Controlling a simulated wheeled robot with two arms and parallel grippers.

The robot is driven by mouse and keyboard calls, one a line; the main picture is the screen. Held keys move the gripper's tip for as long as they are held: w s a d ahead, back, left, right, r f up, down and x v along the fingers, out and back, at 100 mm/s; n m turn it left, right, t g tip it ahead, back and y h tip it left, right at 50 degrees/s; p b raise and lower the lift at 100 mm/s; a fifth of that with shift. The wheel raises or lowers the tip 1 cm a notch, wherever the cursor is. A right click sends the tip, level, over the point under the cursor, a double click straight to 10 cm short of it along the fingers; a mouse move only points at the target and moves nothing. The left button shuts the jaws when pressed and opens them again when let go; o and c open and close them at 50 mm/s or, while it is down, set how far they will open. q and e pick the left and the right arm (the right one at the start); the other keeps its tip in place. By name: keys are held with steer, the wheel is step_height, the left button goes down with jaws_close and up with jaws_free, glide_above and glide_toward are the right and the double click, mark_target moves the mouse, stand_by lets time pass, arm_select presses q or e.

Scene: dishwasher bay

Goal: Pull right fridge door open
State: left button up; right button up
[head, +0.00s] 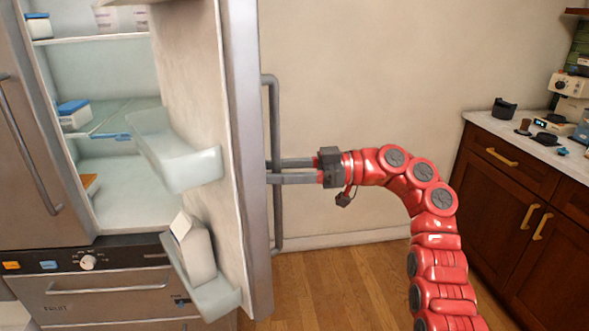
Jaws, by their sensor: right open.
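The right fridge door (253,170) stands swung open, its inner side with shelves facing left. Its long grey vertical handle (276,130) is on the outer side, facing right. My right gripper (270,171) comes in from the right with its two grey fingers pointing left, at the middle of the handle. The fingers are open, one above the other, and overlap the handle in the picture; I cannot tell whether they touch it. The fridge interior (125,190) is in view at left. My left gripper is not in view.
The left fridge door (22,150) is shut. A white carton (194,250) stands in the open door's lower shelf. A drawer (108,288) lies below the fridge compartment. A wooden cabinet (505,210) stands at right. Wood floor (345,285) is free between them.

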steer(key=d+p, duration=0.5)
steer(key=d, duration=1.2)
steer(key=shift+w+d, duration=0.15)
